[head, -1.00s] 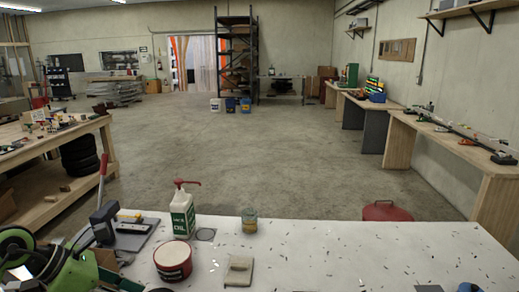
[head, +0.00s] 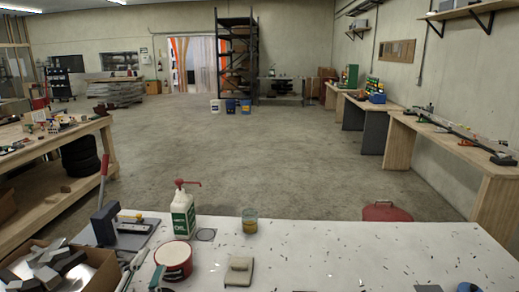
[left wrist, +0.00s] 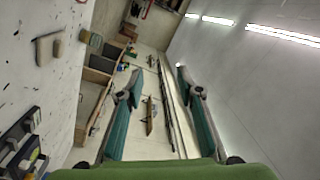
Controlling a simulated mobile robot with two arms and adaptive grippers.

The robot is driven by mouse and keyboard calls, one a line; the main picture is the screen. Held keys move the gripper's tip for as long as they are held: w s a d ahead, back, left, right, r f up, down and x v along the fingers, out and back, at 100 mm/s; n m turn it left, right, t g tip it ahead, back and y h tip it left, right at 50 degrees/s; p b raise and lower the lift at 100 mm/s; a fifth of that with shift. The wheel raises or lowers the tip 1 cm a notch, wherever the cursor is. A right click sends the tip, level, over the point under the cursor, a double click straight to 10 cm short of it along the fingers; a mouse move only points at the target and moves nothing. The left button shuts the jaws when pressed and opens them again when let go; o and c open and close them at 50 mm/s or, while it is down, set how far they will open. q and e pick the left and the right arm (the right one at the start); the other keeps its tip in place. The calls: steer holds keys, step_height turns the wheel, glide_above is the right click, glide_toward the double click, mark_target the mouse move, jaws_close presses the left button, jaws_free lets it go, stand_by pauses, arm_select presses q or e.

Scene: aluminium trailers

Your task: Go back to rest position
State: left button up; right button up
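My left gripper (head: 146,272) is low in the head view, at the near left of the white table (head: 330,250), between a cardboard box and a red-and-white tub. In the left wrist view its two teal fingers (left wrist: 158,85) stand apart with nothing between them. Nothing shows between those tips.
On the table are a cardboard box (head: 95,272) of metal pieces, a tub (head: 174,262), an oil bottle (head: 183,215), a small jar (head: 249,222) and a beige block (head: 239,271). A red can (head: 387,211) stands behind the table. The table's right half is mostly clear.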

arm_select(q)
steer(key=s+a+f+n+g+y, duration=0.25)
steer(key=s+f+n+g, duration=0.3)
steer(key=f, duration=0.65)
steer(key=s+d+f+n+g+h, duration=0.1)
steer(key=s+d+f+n+g, duration=0.15)
steer(key=s+f+g, duration=0.55)
steer(key=s+d+f+n+g+h, duration=0.15)
steer(key=s+d+f, duration=0.35)
steer(key=s, duration=0.8)
steer(key=s+a+f+g+b, duration=0.1)
steer(key=s+f+b, duration=0.15)
steer(key=f, duration=1.45)
steer(key=s+f+g+b, duration=0.1)
steer(key=f+b, duration=0.2)
steer(key=f, duration=1.4)
steer(key=s+a+f+b, duration=0.3)
steer(key=s+f+b, duration=0.1)
steer(key=s+f, duration=1.2)
step_height(320, 180, down, 4)
steer(key=shift+s+r+g+y, duration=0.1)
steer(key=shift+s+g+y, duration=0.1)
steer(key=shift+g+y, duration=0.15)
